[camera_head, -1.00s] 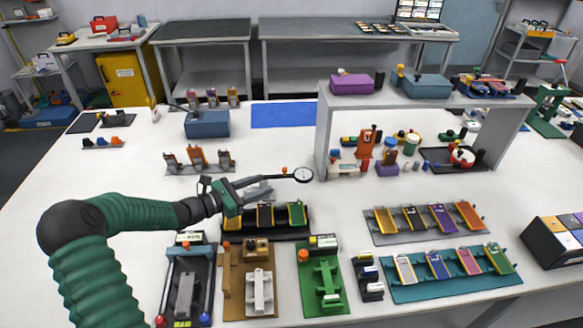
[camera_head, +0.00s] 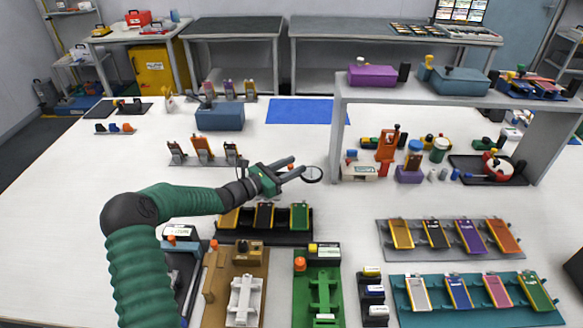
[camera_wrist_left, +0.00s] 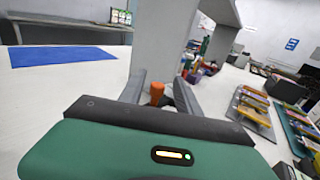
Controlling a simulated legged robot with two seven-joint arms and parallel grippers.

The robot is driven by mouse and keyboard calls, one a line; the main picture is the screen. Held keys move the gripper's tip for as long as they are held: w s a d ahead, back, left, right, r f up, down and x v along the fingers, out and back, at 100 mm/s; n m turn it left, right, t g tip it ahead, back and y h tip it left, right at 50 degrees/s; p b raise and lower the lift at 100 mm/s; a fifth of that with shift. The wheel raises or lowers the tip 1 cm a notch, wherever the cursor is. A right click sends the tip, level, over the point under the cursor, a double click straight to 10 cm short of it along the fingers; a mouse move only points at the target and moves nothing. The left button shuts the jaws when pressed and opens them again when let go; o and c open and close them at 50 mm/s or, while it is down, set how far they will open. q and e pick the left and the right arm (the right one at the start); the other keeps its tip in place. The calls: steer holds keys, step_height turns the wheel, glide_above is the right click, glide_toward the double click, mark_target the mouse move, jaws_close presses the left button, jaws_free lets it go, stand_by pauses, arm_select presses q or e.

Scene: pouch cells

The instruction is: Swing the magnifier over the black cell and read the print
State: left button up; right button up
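The magnifier (camera_head: 312,174) is a round lens with a dark rim, above the white table behind and right of the black rack. Its orange knob (camera_head: 290,167) sits beside the lens; its arm is mostly hidden by my gripper. The black cell (camera_head: 264,215) leans in the black rack (camera_head: 285,238) between a yellow and a green cell. My left gripper (camera_head: 289,169) is at the magnifier, its fingers apart. In the left wrist view, an orange knob (camera_wrist_left: 157,92) shows between the open fingers, with gaps at both sides. My right gripper is not in view.
A grey shelf (camera_head: 338,140) stands right of the magnifier, with bottles and tools beneath it. Green (camera_head: 318,280) and brown (camera_head: 213,312) fixtures stand in front of the black rack. Grey (camera_head: 455,260) and teal (camera_head: 405,318) cell racks lie at right.

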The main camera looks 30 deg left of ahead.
arm_select(q)
steer(key=shift+s+d+r, duration=0.1)
steer(key=shift+d+r, duration=0.05)
steer(key=shift+c, duration=0.7)
steer(key=shift+a+f, duration=0.25)
steer(key=shift+a, duration=0.35)
jaws_close()
steer(key=shift+d, duration=0.1)
steer(key=shift+d, duration=0.1)
